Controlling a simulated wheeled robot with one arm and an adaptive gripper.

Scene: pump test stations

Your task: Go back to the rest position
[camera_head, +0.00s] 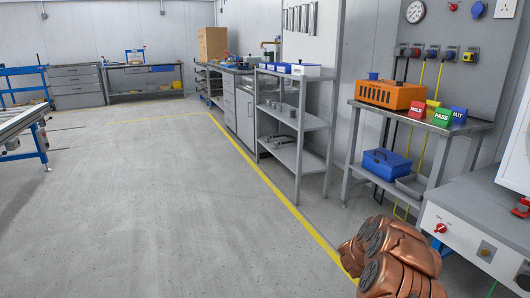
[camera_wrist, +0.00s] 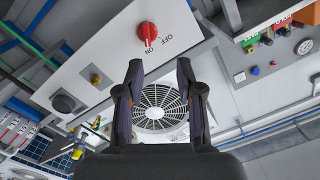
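My gripper (camera_wrist: 160,90) shows in the wrist view with its two dark fingers apart and nothing between them. Beyond the fingers are a round fan grille (camera_wrist: 160,108) and a white panel with a red ON/OFF knob (camera_wrist: 147,33). The fingers appear apart from the knob. In the head view, copper-coloured links of my arm show at the bottom right, and my gripper is not visible there. The white control box (camera_head: 462,232) with a red knob stands at the right edge.
A grey bench (camera_head: 457,122) holds an orange unit (camera_head: 390,95) and HOLD, PASS and WAIT blocks. A blue toolbox (camera_head: 388,163) sits on its lower shelf. A grey shelf rack (camera_head: 305,128) stands left of it. The floor (camera_head: 150,200) left of the yellow line is clear.

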